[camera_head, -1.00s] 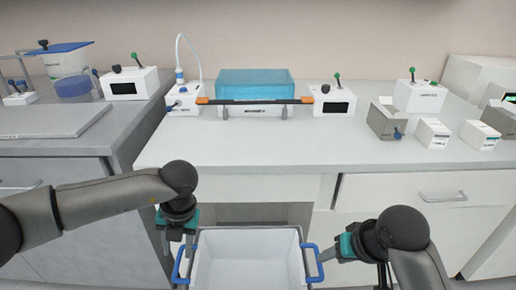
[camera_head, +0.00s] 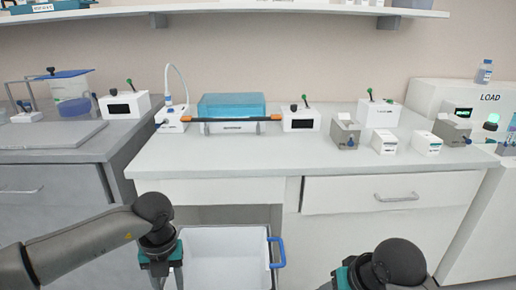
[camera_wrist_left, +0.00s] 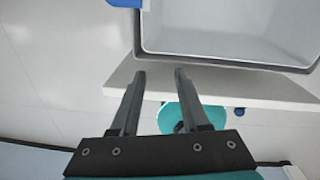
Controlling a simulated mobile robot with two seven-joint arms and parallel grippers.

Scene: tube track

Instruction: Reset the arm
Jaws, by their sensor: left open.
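My left gripper (camera_head: 163,278) points down at the left side of the white bin in the head view, its tips cut off by the lower edge. In the left wrist view its two fingers (camera_wrist_left: 161,74) are apart with nothing between them. The white bin (camera_head: 225,262) also shows in the wrist view (camera_wrist_left: 225,48), beyond the fingertips. One blue handle (camera_head: 277,252) shows on its right; another blue part (camera_wrist_left: 124,3) shows in the wrist view. My right gripper (camera_head: 338,281) is at the bottom edge, right of the bin; its fingers are mostly out of frame.
The counter (camera_head: 300,155) stands behind the bin, its front clear. On it are a blue-topped rack (camera_head: 232,106), switch boxes (camera_head: 300,119) and small cartons (camera_head: 427,143). A LOAD machine (camera_head: 465,95) stands at the right. A shelf (camera_head: 270,10) hangs above.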

